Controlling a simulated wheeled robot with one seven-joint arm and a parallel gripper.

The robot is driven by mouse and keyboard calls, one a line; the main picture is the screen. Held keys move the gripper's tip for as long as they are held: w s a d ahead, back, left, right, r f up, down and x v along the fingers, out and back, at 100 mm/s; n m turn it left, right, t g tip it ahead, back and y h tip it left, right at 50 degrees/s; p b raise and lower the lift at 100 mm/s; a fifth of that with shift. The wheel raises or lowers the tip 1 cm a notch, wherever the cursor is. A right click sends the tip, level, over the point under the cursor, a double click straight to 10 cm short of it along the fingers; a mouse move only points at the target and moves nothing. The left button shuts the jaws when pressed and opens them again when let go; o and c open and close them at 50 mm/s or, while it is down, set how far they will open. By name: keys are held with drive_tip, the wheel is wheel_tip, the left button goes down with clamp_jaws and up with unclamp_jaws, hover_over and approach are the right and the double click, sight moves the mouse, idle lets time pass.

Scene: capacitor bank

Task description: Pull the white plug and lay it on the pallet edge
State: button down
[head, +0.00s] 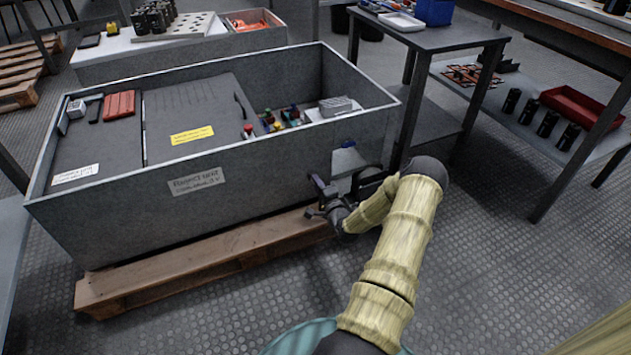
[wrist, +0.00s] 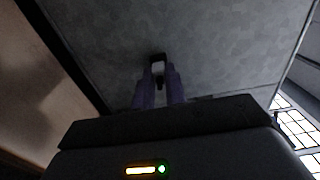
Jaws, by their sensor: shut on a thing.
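The white plug (wrist: 158,67) is a small pale block between my fingertips in the wrist view, at the face of the grey tank wall. A dark fitting (wrist: 157,56) is right at its far end; I cannot tell whether the plug is still seated in it. My gripper (wrist: 158,80) is shut on the plug. In the head view my gripper (head: 320,190) is at the lower right part of the tank's front wall, above the pallet, and the plug is hidden there. The wooden pallet (head: 200,262) lies under the tank, its front edge sticking out.
The grey tank (head: 130,228) holds panels, a red block (head: 119,105) and several small coloured parts. A side table (head: 440,38) stands close on the right of the tank. The pallet's front edge is bare. Open floor (head: 480,270) lies to the right of my arm.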

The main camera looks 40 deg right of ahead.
drive_tip(key=shift+p+v, duration=1.2)
drive_tip(key=shift+v, duration=1.65)
drive_tip(key=w+a+r+n+y+p, duration=0.1)
drive_tip(key=w+a+r+p, duration=0.1)
drive_tip(key=a+r+p, duration=0.7)
drive_tip(key=w+a+r+n+y+p, duration=0.1)
drive_tip(key=w+a+r+y+p, duration=0.3)
drive_tip(key=a, duration=0.9)
drive_tip(key=w+a+r+n+h+p, duration=0.1)
drive_tip(key=a+r+p, duration=0.75)
drive_tip(key=a, duration=0.25)
drive_tip(key=s+r+p, duration=0.3)
drive_tip(key=r+p, duration=0.8)
drive_tip(key=p, duration=0.1)
drive_tip(key=s+r+p, duration=0.3)
drive_tip(key=r+p, duration=0.8)
drive_tip(key=p, duration=0.2)
drive_tip(key=s+r+p, duration=0.2)
drive_tip(key=r+p, duration=0.9)
drive_tip(key=p, duration=0.1)
drive_tip(key=shift+s+r+p, duration=0.25)
drive_tip(key=shift+s+p, duration=0.15)
drive_tip(key=shift+d, duration=0.15)
